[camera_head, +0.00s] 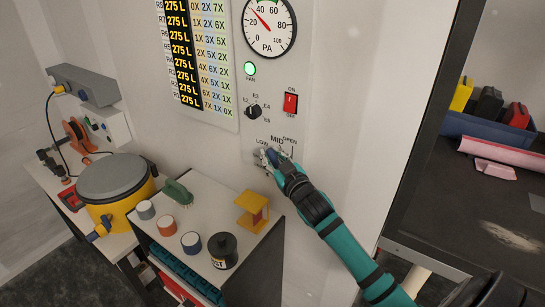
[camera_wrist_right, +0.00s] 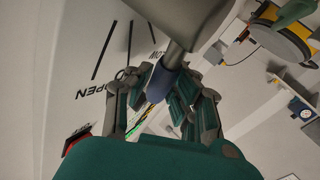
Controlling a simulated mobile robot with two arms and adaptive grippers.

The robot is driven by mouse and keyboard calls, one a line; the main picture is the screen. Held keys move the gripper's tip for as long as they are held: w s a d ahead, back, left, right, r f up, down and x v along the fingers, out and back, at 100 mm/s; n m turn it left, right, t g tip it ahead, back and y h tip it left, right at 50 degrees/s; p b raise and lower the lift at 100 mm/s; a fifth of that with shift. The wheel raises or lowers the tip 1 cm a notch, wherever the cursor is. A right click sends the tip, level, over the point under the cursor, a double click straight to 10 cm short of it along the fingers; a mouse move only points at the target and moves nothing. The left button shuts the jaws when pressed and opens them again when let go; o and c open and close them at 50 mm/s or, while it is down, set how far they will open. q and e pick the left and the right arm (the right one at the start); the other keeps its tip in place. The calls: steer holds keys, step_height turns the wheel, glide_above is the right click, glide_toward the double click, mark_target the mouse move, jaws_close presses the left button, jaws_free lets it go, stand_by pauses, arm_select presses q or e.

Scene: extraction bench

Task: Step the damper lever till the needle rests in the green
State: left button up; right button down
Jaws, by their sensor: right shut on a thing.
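The pressure gauge (camera_head: 269,27) is at the top of the panel, its upper edge cut off. Its red needle (camera_head: 262,18) points up and left, between the 20 and 40 marks. The damper lever has a blue grip (camera_head: 273,155) below the LOW, MID and OPEN labels. Its grey shaft and blue grip (camera_wrist_right: 162,80) show large in the right wrist view. My right gripper (camera_head: 273,158) is shut on the grip, fingers on both sides. Fingers partly hide the lever, so its exact mark is unclear. My left gripper is out of view.
Above the lever are a lit green lamp (camera_head: 250,69), a selector knob (camera_head: 254,111) and a red switch (camera_head: 290,104). A low cabinet (camera_head: 223,205) with small pots stands left of my arm. A dark shelf with bins (camera_head: 489,128) is at right.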

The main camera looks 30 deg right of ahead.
steer(key=shift+f+b, duration=0.15)
steer(key=shift+b, duration=0.45)
steer(key=s+m+t+b, duration=0.1)
steer(key=b, duration=0.2)
steer(key=m+t+b, duration=0.1)
steer(key=b, duration=0.2)
steer(key=s+d+m+t+h+b, duration=0.1)
steer(key=t+b, duration=0.1)
steer(key=shift+s+r+b, duration=0.25)
steer(key=shift+s+b, duration=0.1)
steer(key=shift+b, duration=0.05)
steer(key=shift+s+d+r+m+t+h+b, duration=0.15)
steer(key=shift+s+r+m+t+h+b, duration=0.1)
steer(key=shift+m+t+h+b, duration=0.35)
steer(key=c, duration=1.6)
jaws_free()
steer(key=shift+o, duration=1.1)
steer(key=shift+s+r, duration=0.1)
steer(key=shift+s, duration=0.1)
steer(key=v, duration=1.2)
